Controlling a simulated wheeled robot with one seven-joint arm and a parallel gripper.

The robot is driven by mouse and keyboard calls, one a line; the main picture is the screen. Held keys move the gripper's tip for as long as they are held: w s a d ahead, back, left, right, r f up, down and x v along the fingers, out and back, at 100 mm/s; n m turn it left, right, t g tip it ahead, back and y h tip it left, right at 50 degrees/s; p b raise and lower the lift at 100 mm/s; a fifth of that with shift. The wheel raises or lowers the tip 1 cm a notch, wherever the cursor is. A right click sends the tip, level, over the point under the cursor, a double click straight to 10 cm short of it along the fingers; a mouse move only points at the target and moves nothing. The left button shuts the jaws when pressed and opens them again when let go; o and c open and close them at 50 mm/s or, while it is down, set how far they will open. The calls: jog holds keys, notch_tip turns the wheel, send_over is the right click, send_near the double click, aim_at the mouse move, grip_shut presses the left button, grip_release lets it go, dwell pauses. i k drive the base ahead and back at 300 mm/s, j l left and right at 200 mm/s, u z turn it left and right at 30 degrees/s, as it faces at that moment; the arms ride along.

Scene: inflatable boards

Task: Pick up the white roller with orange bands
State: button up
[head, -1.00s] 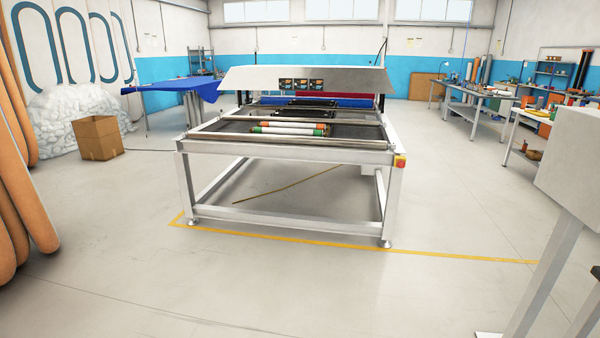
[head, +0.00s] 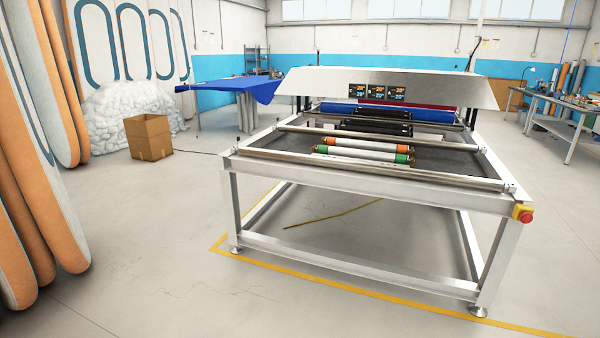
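A white roller with orange bands (head: 368,144) lies across the bed of the metal machine (head: 360,187). A second white roller with green bands (head: 362,154) lies parallel to it, just in front. Dark rollers (head: 376,125) sit behind them, nearer the machine's hood. My gripper is not in the head view.
The machine stands on an open metal frame, with a red emergency button (head: 524,214) at its front right corner. A cardboard box (head: 150,137), a table with blue cloth (head: 232,88) and tall orange boards (head: 35,160) are on the left. The floor in front is clear.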

aim_at(399, 148)
jog(key=i, duration=2.7)
jog(key=i+j+z, duration=0.1)
jog(key=i, duration=0.55)
jog(key=i+j+z, duration=0.1)
jog(key=i, duration=0.6)
jog(key=i+j+z, duration=0.15)
jog(key=i+z, duration=0.15)
jog(key=i, duration=0.2)
jog(key=i+j+z, duration=0.3)
jog(key=i, duration=0.15)
jog(key=l, duration=0.1)
